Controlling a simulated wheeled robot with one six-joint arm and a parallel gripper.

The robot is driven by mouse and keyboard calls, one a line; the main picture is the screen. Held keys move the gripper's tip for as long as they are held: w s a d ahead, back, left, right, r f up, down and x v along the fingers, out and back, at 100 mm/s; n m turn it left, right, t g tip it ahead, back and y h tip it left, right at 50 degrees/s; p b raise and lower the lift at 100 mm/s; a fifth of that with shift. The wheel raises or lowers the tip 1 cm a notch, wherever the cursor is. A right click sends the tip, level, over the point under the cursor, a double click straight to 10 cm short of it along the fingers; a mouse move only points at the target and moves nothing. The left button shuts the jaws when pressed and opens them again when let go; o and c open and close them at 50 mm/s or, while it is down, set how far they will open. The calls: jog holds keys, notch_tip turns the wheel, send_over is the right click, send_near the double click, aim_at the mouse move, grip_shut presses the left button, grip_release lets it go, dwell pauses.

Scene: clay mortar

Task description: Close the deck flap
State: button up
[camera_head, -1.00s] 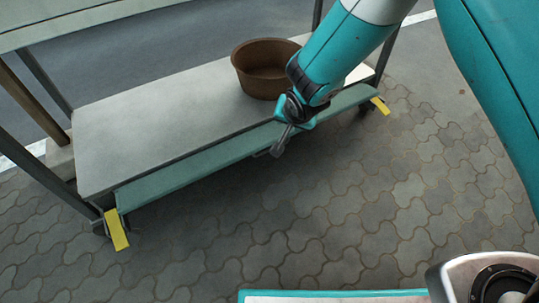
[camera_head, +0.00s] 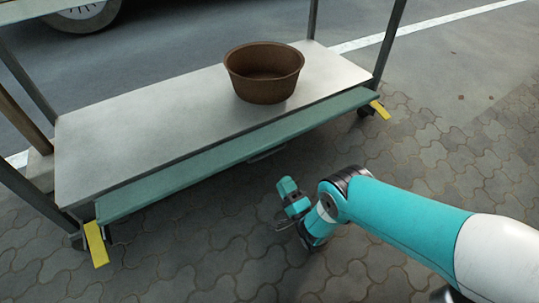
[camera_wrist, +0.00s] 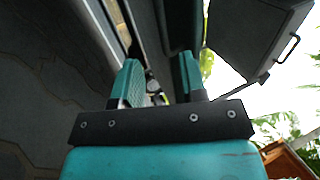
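The deck flap is a long green panel (camera_head: 225,155) along the front edge of the pale lower deck (camera_head: 140,120). In the head view it sticks out from that edge, sloping slightly, and a small grey handle (camera_head: 267,153) shows under its outer edge. My gripper (camera_head: 290,205) is in front of the flap, to the right of the handle and below it in the picture, apart from both. In the wrist view its two teal fingers (camera_wrist: 158,80) stand apart with nothing between them. I cannot tell for sure which part of the cart the wrist view shows.
A brown round pot (camera_head: 264,75) stands on the deck near its right end. Yellow tabs (camera_head: 95,244) mark both flap ends, and dark posts (camera_head: 388,45) rise at the corners. The paving (camera_head: 190,255) in front is clear. A vehicle wheel (camera_head: 85,15) shows behind.

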aim_at(268, 154)
jog(key=b+x, duration=0.5)
jog(key=x, duration=0.6)
jog(key=shift+w+a+r, duration=0.15)
jog(key=shift+w, duration=0.15)
jog(key=shift+c, duration=0.5)
grip_shut()
